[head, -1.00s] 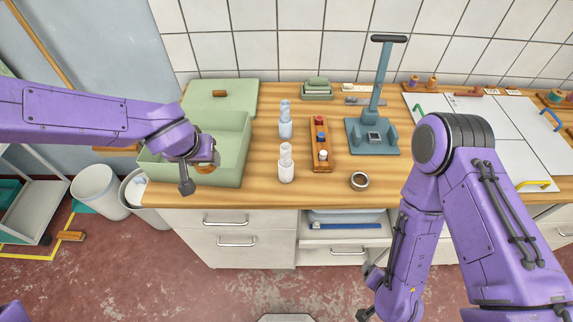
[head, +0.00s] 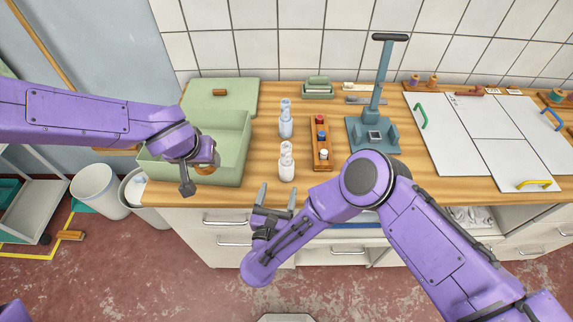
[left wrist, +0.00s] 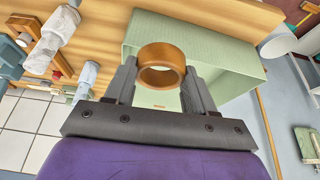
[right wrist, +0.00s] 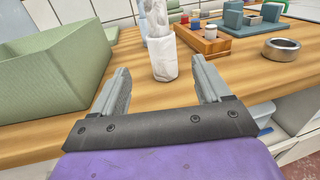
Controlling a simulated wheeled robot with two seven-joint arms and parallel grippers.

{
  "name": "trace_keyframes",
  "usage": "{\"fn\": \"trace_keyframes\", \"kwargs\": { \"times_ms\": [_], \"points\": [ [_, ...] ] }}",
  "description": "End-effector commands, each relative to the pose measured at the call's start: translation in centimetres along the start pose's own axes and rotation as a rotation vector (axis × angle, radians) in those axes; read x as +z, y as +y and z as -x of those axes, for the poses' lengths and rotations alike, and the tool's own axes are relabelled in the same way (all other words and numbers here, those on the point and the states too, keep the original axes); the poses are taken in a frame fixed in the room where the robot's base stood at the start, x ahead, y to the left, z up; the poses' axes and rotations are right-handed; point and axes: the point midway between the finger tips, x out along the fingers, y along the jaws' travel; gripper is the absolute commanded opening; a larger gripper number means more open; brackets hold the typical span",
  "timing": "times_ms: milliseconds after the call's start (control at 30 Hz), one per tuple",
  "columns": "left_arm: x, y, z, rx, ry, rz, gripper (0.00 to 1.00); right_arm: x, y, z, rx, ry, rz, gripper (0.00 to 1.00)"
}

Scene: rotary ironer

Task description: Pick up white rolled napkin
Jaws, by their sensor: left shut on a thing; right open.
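The white rolled napkin (head: 286,165) stands upright on the wooden counter, near its front edge. It also shows in the right wrist view (right wrist: 160,45), ahead of and between the finger lines, and in the left wrist view (left wrist: 54,40). My right gripper (head: 277,194) is open and empty, its fingers pointing at the napkin from the front edge; in the right wrist view (right wrist: 160,75) a gap separates it from the napkin. My left gripper (left wrist: 160,82) is shut on a copper-brown ring (left wrist: 160,52), held at the green box (head: 236,150).
A bluish rolled napkin (head: 286,124) stands behind the white one. A wooden tray (head: 315,140) with small colored pieces lies to its right. A teal press-like stand (head: 372,135) is farther right. A grey metal ring (right wrist: 281,48) lies on the counter near the front edge.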

Motion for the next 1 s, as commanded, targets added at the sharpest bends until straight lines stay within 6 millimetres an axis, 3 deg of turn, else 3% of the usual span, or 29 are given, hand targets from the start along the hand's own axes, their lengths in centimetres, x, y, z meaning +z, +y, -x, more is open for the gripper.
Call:
{"fn": "trace_keyframes", "kwargs": {
  "times_ms": [300, 467, 700, 967, 1000],
  "points": [
    [0.0, 0.0, 0.0, 0.000, 0.000, 0.000, 0.26, -0.1, -0.3, -5.7, -0.019, 0.004, -0.031, 0.76],
    [0.0, 0.0, 0.0, 0.000, 0.000, 0.000, 0.26, 0.0, -0.3, -7.4, -0.015, 0.004, -0.030, 0.76],
    [0.0, 0.0, 0.0, 0.000, 0.000, 0.000, 0.26, 0.5, -0.4, -11.4, -0.016, 0.004, -0.029, 0.76],
    [0.0, 0.0, 0.0, 0.000, 0.000, 0.000, 0.26, 0.5, -0.4, -12.0, -0.012, 0.004, -0.027, 0.76],
    [0.0, 0.0, 0.0, 0.000, 0.000, 0.000, 0.26, 0.5, -0.4, -12.0, -0.012, 0.004, -0.027, 0.70]
  ]
}}
